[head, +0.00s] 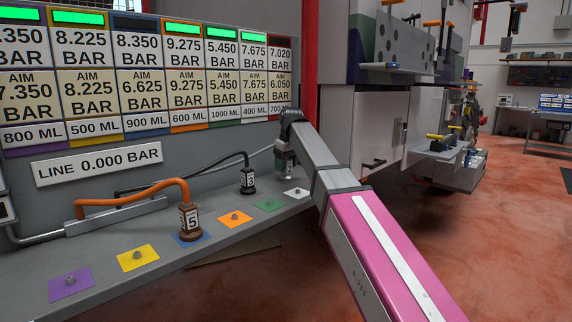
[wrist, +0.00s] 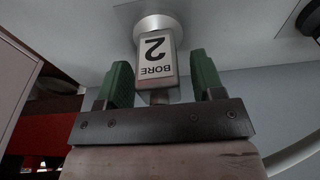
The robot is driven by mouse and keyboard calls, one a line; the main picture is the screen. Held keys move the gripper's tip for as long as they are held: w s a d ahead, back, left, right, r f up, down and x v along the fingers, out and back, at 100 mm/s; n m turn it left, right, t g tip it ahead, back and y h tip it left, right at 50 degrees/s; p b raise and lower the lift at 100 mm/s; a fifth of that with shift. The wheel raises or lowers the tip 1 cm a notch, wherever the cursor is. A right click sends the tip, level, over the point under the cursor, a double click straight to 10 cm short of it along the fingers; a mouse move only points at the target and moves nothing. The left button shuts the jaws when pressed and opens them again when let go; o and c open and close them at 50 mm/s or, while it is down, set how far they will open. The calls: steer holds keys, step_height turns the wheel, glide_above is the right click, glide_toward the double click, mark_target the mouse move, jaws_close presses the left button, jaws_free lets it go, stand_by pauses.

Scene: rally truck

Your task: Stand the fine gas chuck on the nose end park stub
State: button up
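In the wrist view a grey chuck marked "BORE 2" (wrist: 157,58) shows upside down between the green fingers of my gripper (wrist: 160,84). Narrow gaps show on both sides of it, so the fingers look open around it and not clamped. In the head view my gripper (head: 286,160) points down at the right end of the shelf, and the chuck there is mostly hidden. A brown chuck marked "5" (head: 190,219) stands upright over the blue plate. A black chuck marked "3" (head: 248,181) stands farther back. No visible label says which is the fine gas chuck or the nose end stub.
Stubs on purple (head: 70,282), yellow (head: 138,257), orange (head: 235,218), green (head: 268,204) and white (head: 296,193) plates line the grey shelf and look bare. An orange hose (head: 135,191) arches from chuck 5. The gauge panel (head: 145,80) rises behind. A red post (head: 309,60) stands nearby.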

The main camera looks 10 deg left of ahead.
steer(key=shift+r, duration=0.1)
step_height(320, 180, up, 13)
steer(key=s+d, duration=0.1)
steer(key=shift+d, duration=0.2)
stand_by(0.4)
